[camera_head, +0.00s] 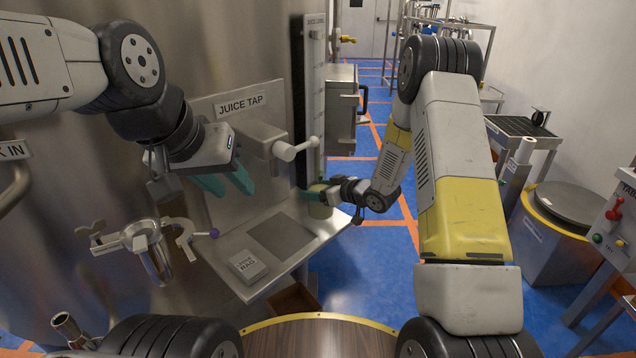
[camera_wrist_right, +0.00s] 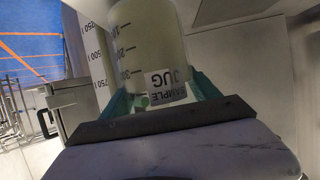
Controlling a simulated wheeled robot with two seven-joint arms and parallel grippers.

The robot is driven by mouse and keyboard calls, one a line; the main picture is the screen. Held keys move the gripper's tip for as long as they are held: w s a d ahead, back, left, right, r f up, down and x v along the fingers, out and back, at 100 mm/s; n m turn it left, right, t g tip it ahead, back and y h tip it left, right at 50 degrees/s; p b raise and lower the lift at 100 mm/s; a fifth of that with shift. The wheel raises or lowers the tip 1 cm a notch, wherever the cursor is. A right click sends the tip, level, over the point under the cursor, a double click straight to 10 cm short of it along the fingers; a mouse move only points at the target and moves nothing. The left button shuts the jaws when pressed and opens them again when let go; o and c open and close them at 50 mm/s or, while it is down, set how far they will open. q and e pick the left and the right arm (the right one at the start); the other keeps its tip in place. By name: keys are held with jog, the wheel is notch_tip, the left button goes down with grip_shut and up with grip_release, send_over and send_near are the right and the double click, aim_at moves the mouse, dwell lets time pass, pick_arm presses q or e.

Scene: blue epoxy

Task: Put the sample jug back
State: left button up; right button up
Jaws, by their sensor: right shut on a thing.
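The sample jug (camera_head: 319,208) is a pale, see-through jug at the right end of the steel shelf (camera_head: 325,228) under the juice tap (camera_head: 288,150). My right gripper (camera_head: 316,194) is shut on it. In the right wrist view the jug (camera_wrist_right: 145,40) sits between the teal fingers, with volume marks and an upside-down "SAMPLE JUG" label. I cannot tell whether its base touches the shelf. My left gripper (camera_head: 226,183) is open and empty, in front of the tap panel, left of the tap handle.
A tall scale (camera_head: 313,90) stands behind the jug, with a steel box (camera_head: 340,108) beyond. Blue floor is open beyond the shelf.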

jog(key=shift+f, duration=0.3)
jog(key=shift+f, duration=0.15)
jog(key=o, duration=2)
